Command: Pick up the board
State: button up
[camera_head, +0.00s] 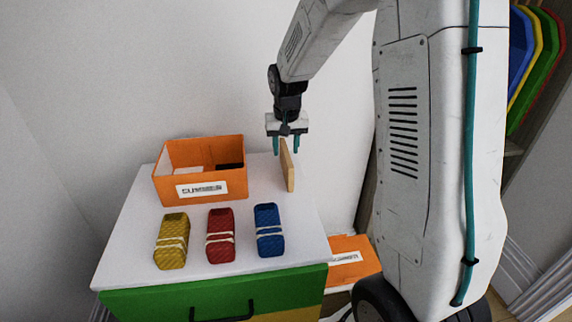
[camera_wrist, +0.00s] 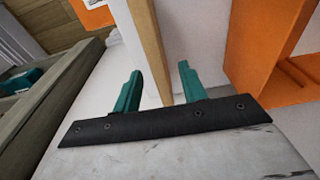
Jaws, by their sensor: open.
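The board (camera_head: 287,170) is a thin light-wood panel standing upright on edge on the white cabinet top, to the right of the orange bin. My gripper (camera_head: 286,148) is right above it, pointing down, with its two teal fingers apart and empty. In the wrist view the board (camera_wrist: 150,45) runs between the two fingers of my gripper (camera_wrist: 160,68), closer to the left finger. I see no clear contact, and I cannot tell how deep the fingers reach past its top edge.
An orange labelled bin (camera_head: 200,188) stands close on the left. Yellow (camera_head: 172,241), red (camera_head: 220,236) and blue (camera_head: 269,230) banded bundles lie along the front of the white top (camera_head: 140,235). A wall is behind. Another orange box (camera_head: 352,262) sits lower right.

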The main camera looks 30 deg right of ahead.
aim_at(286, 152)
jog(key=f, duration=0.4)
jog(key=shift+w+d+f, duration=0.2)
jog(key=shift+w+f, duration=0.05)
jog(key=shift+w, duration=0.1)
grip_shut()
jog(key=shift+r, duration=0.1)
